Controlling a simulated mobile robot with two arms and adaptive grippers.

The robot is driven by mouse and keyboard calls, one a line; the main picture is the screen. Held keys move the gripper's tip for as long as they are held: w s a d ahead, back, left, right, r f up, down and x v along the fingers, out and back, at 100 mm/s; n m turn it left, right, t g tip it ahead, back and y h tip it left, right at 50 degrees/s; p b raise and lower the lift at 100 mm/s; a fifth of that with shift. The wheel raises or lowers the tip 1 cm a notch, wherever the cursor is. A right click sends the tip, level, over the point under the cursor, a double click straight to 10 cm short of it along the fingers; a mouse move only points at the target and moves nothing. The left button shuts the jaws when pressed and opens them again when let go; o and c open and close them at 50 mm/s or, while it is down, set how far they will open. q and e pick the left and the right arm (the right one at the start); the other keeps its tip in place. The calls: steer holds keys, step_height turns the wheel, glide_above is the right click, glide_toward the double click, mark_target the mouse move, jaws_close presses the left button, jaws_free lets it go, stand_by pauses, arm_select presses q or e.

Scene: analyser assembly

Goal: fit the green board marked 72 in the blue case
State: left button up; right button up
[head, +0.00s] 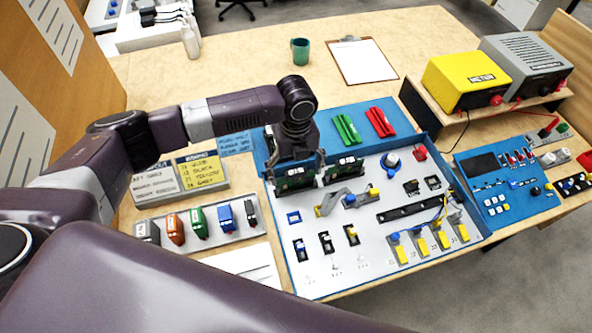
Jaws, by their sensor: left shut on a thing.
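The blue case (306,281) lies open on the wooden table, with a pale panel inside its blue rim. My left gripper (296,172) points down at the case's back left part and is shut on a dark green board (293,183). The board stands upright at the back edge of the pale panel; I cannot tell whether it is seated. A second dark green board (346,168) stands just to its right. The number 72 cannot be read on either board. My right gripper is not in view.
Green (346,129) and red (380,122) strips lie on the blue mat behind. A row of coloured modules (198,222) and small signs (203,172) stand left. A clipboard (361,61) and green mug (300,51) are at the back. A yellow box (466,80) stands right.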

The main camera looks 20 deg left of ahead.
arm_select(q)
steer(key=shift+f, duration=0.4)
stand_by(0.7)
steer(key=o, duration=1.2)
steer(key=shift+o, duration=0.3)
step_height(320, 180, up, 7)
steer(key=p, duration=0.7)
